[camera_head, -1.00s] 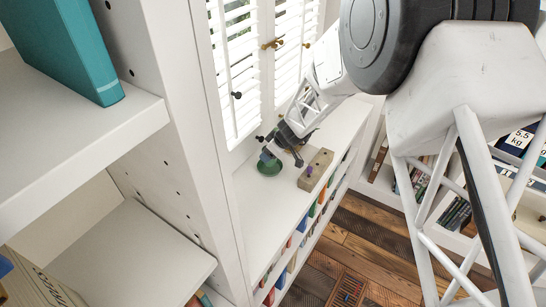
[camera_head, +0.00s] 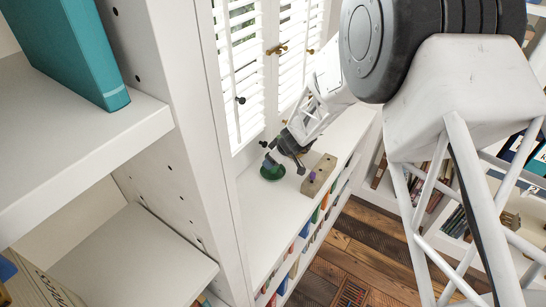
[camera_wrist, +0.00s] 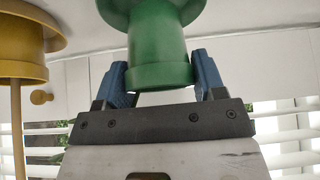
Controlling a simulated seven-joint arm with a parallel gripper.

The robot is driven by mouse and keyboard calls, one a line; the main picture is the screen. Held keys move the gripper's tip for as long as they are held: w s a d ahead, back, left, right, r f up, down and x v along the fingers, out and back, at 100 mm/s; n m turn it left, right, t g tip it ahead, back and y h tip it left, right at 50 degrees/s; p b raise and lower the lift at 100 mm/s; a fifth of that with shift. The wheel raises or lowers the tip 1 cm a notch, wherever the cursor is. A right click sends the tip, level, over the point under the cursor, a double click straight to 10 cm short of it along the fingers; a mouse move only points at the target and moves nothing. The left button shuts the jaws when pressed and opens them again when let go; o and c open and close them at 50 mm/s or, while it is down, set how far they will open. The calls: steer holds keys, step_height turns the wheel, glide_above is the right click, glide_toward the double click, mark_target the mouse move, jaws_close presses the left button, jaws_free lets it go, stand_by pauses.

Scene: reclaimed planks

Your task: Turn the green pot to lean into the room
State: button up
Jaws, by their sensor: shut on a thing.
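The green pot (camera_head: 272,171) stands on the white window ledge (camera_head: 262,215), close to the shutters. In the wrist view the green pot (camera_wrist: 158,35) has a wide round part at the top of the picture and a narrower body with a collar below. My gripper (camera_wrist: 162,72) has one blue finger on each side of that collar and is shut on it. In the head view my gripper (camera_head: 272,158) comes down to the pot from the upper right and hides part of it. I cannot tell which way the pot leans.
A wooden block (camera_head: 319,175) with a small purple piece lies right of the pot. White shutters (camera_head: 240,75) with brass latches stand behind. A yellow object (camera_wrist: 22,55) is left of the pot in the wrist view. The near part of the ledge is clear.

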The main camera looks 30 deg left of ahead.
steer(key=shift+f, duration=0.85)
steer(key=o, duration=1.3)
steer(key=shift+c, duration=0.2)
steer(key=v, duration=0.7)
steer(key=shift+d+r, duration=0.2)
steer(key=shift+r, duration=0.1)
